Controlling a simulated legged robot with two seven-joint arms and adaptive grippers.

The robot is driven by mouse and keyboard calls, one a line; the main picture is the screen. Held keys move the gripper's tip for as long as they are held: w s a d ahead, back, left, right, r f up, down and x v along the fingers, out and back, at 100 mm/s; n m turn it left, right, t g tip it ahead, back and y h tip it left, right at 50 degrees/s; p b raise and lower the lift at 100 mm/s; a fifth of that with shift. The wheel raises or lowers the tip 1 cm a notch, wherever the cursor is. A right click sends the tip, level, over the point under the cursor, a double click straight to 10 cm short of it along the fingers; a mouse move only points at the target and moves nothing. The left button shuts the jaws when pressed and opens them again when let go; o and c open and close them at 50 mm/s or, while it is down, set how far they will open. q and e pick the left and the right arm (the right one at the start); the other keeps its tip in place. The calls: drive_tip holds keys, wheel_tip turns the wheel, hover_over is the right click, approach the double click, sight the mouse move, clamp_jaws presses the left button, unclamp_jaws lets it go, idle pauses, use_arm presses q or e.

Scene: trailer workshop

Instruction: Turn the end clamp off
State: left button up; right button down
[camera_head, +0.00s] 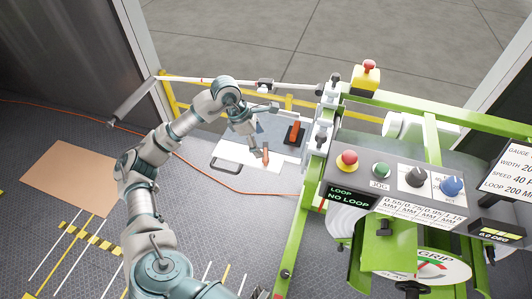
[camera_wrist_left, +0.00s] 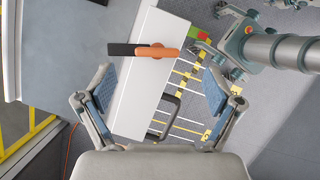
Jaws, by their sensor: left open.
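A lever with an orange handle and a black arm shows in the left wrist view (camera_wrist_left: 158,51). It lies across a white panel (camera_wrist_left: 150,82), beyond and between my open fingers, apart from both. In the head view an orange handle (camera_head: 265,159) is beside my left gripper (camera_head: 258,153), which partly hides that area. A second orange lever on a black base (camera_head: 294,132) is to its upper right. No label shows which one is the end clamp. My left gripper (camera_wrist_left: 153,95) is open and empty. My right gripper is not in view.
A control panel (camera_head: 400,180) with a red stop button and knobs stands right of my left arm on a green frame (camera_head: 297,225). A black handle (camera_head: 226,163) is left of the gripper. An orange cable (camera_head: 240,190) lies on the floor. A yellow rail (camera_head: 185,105) stands behind.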

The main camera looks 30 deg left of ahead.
sight(265, 154)
use_arm(q)
drive_tip(key=x, duration=0.3)
drive_tip(key=a+x, duration=0.1)
drive_tip(key=x, duration=0.1)
drive_tip(key=shift+d+f, duration=0.1)
drive_tip(key=shift+f, duration=0.45)
drive_tip(key=shift+w+a+f, duration=0.15)
drive_tip(key=shift+a+f, duration=0.2)
drive_tip(key=shift+f, duration=0.15)
drive_tip(key=shift+d+r, duration=0.1)
drive_tip(key=shift+d, duration=0.4)
drive_tip(key=shift+c, duration=0.4)
drive_tip(key=shift+d, duration=0.25)
drive_tip(key=c, duration=0.4)
drive_tip(key=shift+d, duration=0.1)
drive_tip(key=c, duration=0.7)
drive_tip(key=shift+o, duration=0.2)
drive_tip(key=shift+a, duration=0.35)
